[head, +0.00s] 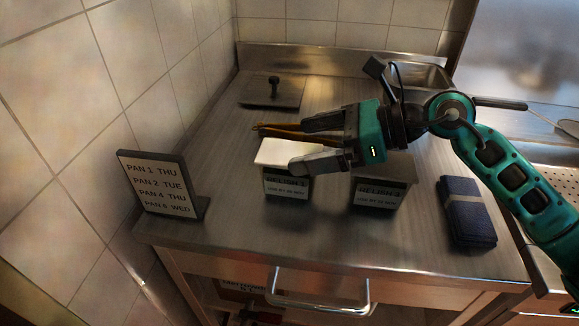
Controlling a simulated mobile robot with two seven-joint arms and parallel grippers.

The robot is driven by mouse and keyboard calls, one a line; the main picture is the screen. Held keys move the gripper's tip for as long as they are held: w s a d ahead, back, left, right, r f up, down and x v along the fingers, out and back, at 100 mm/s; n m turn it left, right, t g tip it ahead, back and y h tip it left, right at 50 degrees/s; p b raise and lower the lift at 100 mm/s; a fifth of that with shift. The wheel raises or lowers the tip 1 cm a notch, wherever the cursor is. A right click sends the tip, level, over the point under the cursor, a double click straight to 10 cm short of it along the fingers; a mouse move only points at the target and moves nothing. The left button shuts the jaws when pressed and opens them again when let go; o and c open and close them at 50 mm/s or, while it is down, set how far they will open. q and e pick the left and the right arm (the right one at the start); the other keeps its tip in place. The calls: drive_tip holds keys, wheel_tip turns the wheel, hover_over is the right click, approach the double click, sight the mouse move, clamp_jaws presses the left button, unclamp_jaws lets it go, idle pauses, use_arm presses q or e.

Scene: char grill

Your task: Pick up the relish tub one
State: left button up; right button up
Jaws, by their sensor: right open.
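The relish tub one (286,186) stands on the steel counter in the head view, with a pale top and a dark front label reading "RELISH 1". A second tub, labelled "RELISH 2" (377,196), stands to its right. My right gripper (298,146) comes in from the right and is open. Its near finger lies over the right part of tub one's top in the picture, and its far finger is behind the tub. I cannot tell whether either finger touches the tub. The gripper's body hides part of the space above tub two. My left gripper is not in view.
A sign (160,184) listing pans and days stands at the left. A dark blue folded cloth (466,212) lies at the right. A flat lid with a knob (272,92) and tongs (275,131) lie behind. A sink (425,75) is at the back right.

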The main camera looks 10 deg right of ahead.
sight(268, 150)
drive_tip(key=p+x, duration=0.1)
drive_tip(key=x, duration=0.4)
drive_tip(key=c, duration=1.2)
drive_tip(key=shift+r, duration=0.1)
drive_tip(key=shift+c, duration=0.4)
drive_tip(key=shift+r, duration=0.1)
